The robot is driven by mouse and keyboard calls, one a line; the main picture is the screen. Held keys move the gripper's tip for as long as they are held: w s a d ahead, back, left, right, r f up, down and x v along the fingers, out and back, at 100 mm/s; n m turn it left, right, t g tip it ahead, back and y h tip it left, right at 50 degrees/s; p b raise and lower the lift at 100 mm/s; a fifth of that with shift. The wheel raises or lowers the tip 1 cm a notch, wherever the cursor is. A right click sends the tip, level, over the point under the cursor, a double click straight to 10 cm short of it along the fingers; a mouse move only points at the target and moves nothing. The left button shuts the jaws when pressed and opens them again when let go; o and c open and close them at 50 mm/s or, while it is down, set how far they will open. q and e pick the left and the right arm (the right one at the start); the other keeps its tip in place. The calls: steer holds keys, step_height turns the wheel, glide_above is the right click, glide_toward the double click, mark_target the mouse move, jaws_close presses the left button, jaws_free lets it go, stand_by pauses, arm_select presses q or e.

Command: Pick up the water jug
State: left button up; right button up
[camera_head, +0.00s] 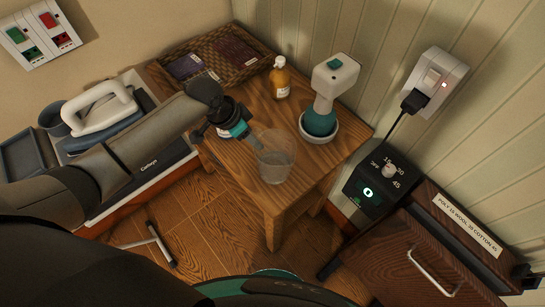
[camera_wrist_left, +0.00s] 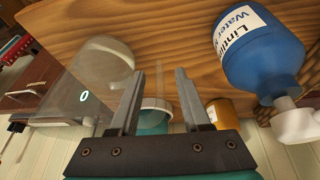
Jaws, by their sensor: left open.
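The clear water jug (camera_head: 276,165) stands near the front edge of the small wooden table (camera_head: 262,199). It looks grey and see-through. In the left wrist view the jug (camera_wrist_left: 82,75) is at the left, beside my fingers. My left gripper (camera_head: 250,139) reaches in from the left, with its fingers at the jug's near-left rim. In the wrist view the fingers (camera_wrist_left: 160,75) are apart with nothing solid held. A faint clear edge shows close to the left finger; I cannot tell whether they touch. My right gripper is not in view.
A blue bottle with a white label (camera_wrist_left: 262,55) is close to my left gripper, mostly hidden in the head view. An amber bottle (camera_head: 280,80), a white-and-teal device (camera_head: 329,85) and a woven tray (camera_head: 262,57) share the table. A black control box (camera_head: 372,185) stands right.

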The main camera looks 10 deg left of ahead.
arm_select(q)
steer(key=shift+x, duration=0.8)
jaws_close()
stand_by(0.9)
